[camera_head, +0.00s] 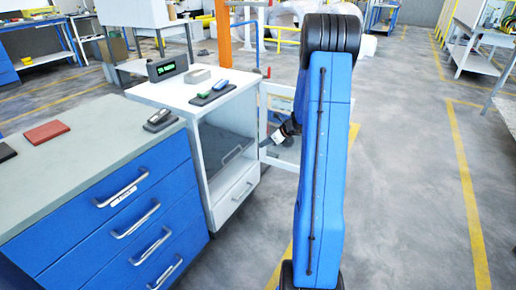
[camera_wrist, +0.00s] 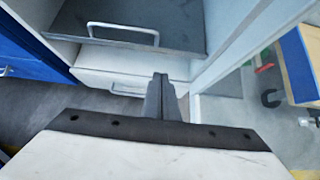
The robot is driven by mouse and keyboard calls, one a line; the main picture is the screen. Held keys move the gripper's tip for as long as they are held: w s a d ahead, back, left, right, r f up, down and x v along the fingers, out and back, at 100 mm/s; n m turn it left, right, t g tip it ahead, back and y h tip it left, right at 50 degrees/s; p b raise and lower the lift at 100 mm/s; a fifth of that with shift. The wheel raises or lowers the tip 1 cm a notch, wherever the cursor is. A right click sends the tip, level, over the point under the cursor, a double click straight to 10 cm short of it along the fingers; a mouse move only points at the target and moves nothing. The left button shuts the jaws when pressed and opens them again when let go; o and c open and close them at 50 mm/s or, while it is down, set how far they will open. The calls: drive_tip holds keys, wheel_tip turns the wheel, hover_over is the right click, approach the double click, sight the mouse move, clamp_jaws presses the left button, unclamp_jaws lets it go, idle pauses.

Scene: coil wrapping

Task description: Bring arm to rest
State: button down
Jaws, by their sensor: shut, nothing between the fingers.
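My blue arm (camera_head: 324,160) stands upright in the middle of the head view, bent at its black joint on top. Its far end is mostly hidden behind the blue link. My gripper (camera_head: 268,142) shows just left of the arm, in front of the white frame beside the white cabinet. In the wrist view my gripper (camera_wrist: 160,78) is shut and empty, with its fingers together. It points at the white cabinet (camera_wrist: 120,62), and no contact shows.
A blue drawer cabinet (camera_head: 118,215) stands at left with a red pad (camera_head: 46,132) on top. The white cabinet (camera_head: 235,125) beside it carries a display (camera_head: 167,68) and small tools. Open floor (camera_head: 410,190) lies to the right, marked with yellow lines.

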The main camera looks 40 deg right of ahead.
drive_tip(key=shift+v, duration=0.9)
drive_tip(key=s+a+r+n+g, duration=0.1)
drive_tip(key=s+a+r+n, duration=0.4)
drive_tip(key=a, duration=0.4)
drive_tip(key=s+a+r+n+g, duration=0.1)
drive_tip(key=s+a+r+n, duration=0.2)
drive_tip(key=a+r+n, duration=0.45)
drive_tip(key=s+a+r+n+g, duration=0.1)
drive_tip(key=s+a+r+n, duration=0.3)
drive_tip(key=a, duration=0.6)
drive_tip(key=s+a+r+n+h, duration=0.1)
drive_tip(key=s+a+n, duration=0.1)
drive_tip(key=s+n, duration=0.3)
drive_tip(key=s+a+r+n+h, duration=0.1)
drive_tip(key=s+n, duration=0.4)
drive_tip(key=s, duration=0.8)
drive_tip(key=s+a+r+n+h, duration=0.1)
drive_tip(key=s+a+r+n, duration=0.1)
drive_tip(key=s+a+n, duration=0.3)
drive_tip(key=shift+s+r+h, duration=0.25)
drive_tip(key=shift+s+h, duration=0.05)
drive_tip(key=shift+s, duration=1.85)
drive_tip(key=shift+a, duration=0.1)
